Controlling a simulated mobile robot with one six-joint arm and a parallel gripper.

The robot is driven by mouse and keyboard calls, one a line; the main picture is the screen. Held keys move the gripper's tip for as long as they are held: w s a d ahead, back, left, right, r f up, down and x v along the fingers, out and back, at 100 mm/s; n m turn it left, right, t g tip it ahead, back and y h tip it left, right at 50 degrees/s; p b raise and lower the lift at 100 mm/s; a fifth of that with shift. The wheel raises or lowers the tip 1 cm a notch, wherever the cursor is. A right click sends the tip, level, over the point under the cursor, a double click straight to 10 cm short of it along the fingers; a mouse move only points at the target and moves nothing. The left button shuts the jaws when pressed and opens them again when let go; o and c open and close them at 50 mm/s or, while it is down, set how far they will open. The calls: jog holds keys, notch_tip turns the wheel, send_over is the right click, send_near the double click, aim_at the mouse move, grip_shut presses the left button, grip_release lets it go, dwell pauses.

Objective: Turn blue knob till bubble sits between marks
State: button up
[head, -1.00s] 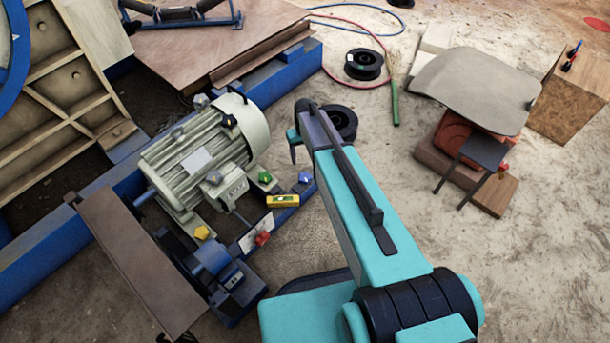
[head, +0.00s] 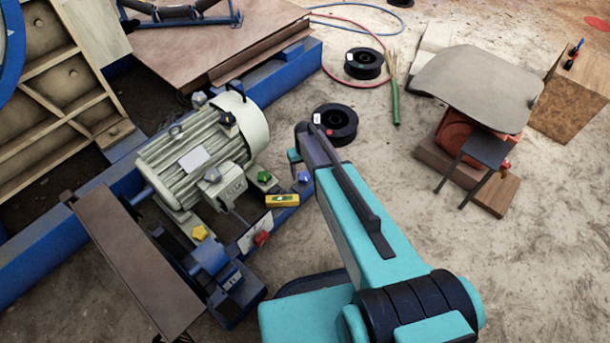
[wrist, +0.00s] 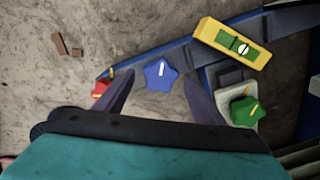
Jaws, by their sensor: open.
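The blue star-shaped knob (wrist: 160,74) lies between the two finger tips of my gripper (wrist: 159,78) in the wrist view, with a gap on each side. The gripper is open and empty. The knob carries a white line. In the head view the blue knob (head: 304,177) stands just below my gripper's end. The yellow level (wrist: 211,32) has a green vial; its pale bubble (wrist: 243,49) appears off toward the right end in the wrist view. The marks are too small to judge exactly. The level (head: 271,202) also shows beside the motor.
A green knob (wrist: 245,110) sits near the right finger, and a red piece (wrist: 98,89) beside the left one. A yellow knob (head: 199,233) and a red knob (head: 262,238) stand near the grey motor (head: 190,160). Black spools lie on the floor behind.

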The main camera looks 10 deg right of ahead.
jog(key=shift+f, duration=1)
jog(key=shift+c, duration=0.2)
jog(key=c, duration=1)
jog(key=shift+r+m, duration=0.1)
jog(key=shift+m, duration=0.3)
jog(key=m+p, duration=0.1)
jog(key=m, duration=0.2)
jog(key=shift+p, duration=0.35)
jog(key=shift+m+p, duration=0.6)
jog(key=shift+m, duration=1.4)
